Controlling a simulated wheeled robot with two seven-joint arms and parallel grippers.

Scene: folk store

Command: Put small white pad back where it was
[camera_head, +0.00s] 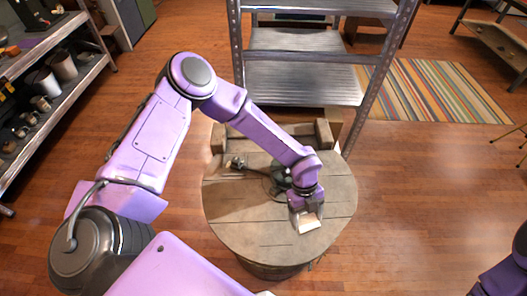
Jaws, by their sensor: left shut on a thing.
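The small white pad (309,224) shows at the tip of my left gripper (306,214). The gripper is shut on it and points down over the front right part of the round wooden table (245,225). I cannot tell whether the pad touches the table top. The gripper fingers mostly hide behind the wrist and the pad. My right gripper is out of view; only a bit of my right arm shows at the lower right edge.
A dark object with a cable (279,174) stands on the table beside my left forearm. A small metallic item (237,163) lies at the back left. A metal shelf rack (305,84) stands behind the table. A stocked shelf (60,95) is at left. The table's front left is clear.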

